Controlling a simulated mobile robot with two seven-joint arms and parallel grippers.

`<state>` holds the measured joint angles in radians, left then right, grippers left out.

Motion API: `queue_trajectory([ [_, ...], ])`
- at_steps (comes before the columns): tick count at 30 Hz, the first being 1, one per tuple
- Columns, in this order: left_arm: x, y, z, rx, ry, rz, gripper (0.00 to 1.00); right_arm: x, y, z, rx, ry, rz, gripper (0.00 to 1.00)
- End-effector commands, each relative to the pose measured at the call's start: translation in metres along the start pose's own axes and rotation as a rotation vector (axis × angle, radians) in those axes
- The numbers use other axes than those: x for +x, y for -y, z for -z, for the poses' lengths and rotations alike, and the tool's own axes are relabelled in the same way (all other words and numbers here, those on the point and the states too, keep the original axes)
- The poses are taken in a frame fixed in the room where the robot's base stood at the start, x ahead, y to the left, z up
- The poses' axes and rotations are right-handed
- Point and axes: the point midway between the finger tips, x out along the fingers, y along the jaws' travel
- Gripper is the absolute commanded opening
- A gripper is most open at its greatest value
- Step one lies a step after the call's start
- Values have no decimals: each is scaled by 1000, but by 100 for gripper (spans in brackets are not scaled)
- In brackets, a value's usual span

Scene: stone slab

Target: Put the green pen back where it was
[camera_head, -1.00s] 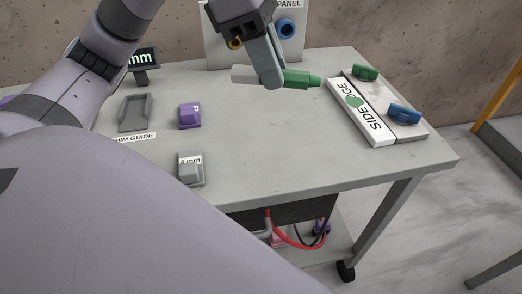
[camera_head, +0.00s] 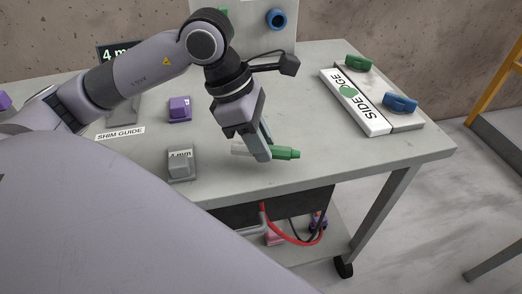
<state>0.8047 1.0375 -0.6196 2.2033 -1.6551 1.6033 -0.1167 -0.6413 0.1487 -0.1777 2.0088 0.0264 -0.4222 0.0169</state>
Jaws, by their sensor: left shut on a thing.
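The green pen (camera_head: 284,153) has a green cap end and a pale body (camera_head: 240,151). My left gripper (camera_head: 262,153) is shut around its middle. The pen lies about level, green end to the right, over the front part of the table top. I cannot tell whether it touches the table. My right gripper is not in view.
The grey table (camera_head: 330,160) also bears a grey block (camera_head: 181,165), a purple block (camera_head: 180,108), a SHIM GUIDE label (camera_head: 121,134) and a white SIDE bar (camera_head: 371,117). Green (camera_head: 358,63) and blue (camera_head: 400,103) knobs stand at the right. The panel (camera_head: 255,30) rises behind.

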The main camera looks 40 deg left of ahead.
Motion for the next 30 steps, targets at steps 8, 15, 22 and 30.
queue_trajectory([
  [8,24,0,10,0,0,0,0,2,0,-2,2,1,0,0],
  [15,28,-1,11,0,0,0,0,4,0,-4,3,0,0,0],
  [22,26,-1,11,0,-1,0,50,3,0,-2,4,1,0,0],
  [30,24,0,10,0,-1,1,50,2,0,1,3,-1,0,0],
])
